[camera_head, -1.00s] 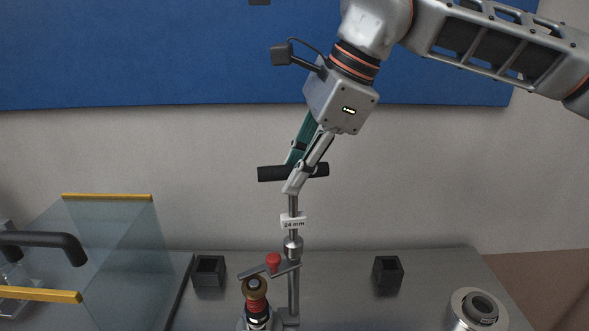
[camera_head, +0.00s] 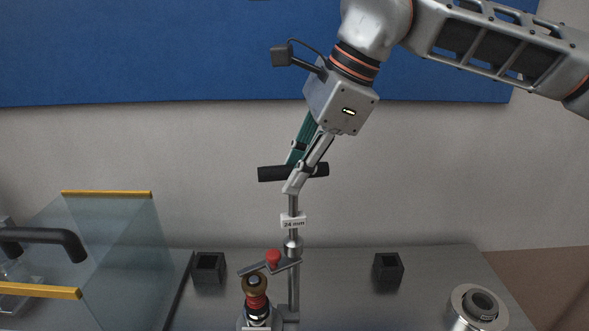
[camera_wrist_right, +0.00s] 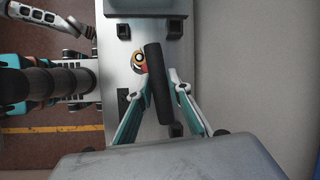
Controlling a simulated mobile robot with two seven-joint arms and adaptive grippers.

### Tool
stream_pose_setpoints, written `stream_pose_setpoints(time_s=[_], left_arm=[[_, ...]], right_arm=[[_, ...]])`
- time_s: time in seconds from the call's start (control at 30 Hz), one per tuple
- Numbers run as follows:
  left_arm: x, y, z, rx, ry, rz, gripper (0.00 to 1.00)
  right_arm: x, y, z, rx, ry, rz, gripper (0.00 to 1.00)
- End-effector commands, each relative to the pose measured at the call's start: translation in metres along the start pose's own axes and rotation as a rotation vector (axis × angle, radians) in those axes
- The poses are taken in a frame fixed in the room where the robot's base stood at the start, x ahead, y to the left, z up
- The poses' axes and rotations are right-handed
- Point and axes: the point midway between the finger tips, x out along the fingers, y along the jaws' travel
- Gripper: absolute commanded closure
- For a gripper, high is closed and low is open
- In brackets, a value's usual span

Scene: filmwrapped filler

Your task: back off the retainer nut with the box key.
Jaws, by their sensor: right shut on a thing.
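The box key is a T-shaped tool with a black cross-handle (camera_head: 276,173), a thin steel shaft and a white "24 mm" tag (camera_head: 293,222). My right gripper (camera_head: 296,182) is shut on the cross-handle, which also shows between the fingers in the right wrist view (camera_wrist_right: 158,85). The shaft hangs upright, with a wider steel socket (camera_head: 293,244) low on it. A brass-coloured round part (camera_head: 255,283) with a red section below sits just left of the shaft. I cannot tell whether it is the retainer nut, or whether the key touches it. My left gripper is not in view.
A bracket with a red knob (camera_head: 273,257) crosses near the shaft. Black square holders (camera_head: 209,268) (camera_head: 388,270) stand on the grey bench. A round metal fitting (camera_head: 477,306) is at right. A clear guard (camera_head: 120,235) with yellow edges stands at left.

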Motion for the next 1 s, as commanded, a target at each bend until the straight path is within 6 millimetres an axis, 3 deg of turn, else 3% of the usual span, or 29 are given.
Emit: stream_pose_setpoints(time_s=[0.6,1.0], left_arm=[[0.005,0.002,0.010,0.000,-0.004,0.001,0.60],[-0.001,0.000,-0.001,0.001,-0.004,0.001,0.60]], right_arm=[[0.013,0.002,-0.005,-0.001,-0.001,-0.001,1.00],[0.011,0.002,-0.005,-0.049,-0.010,0.019,1.00]])
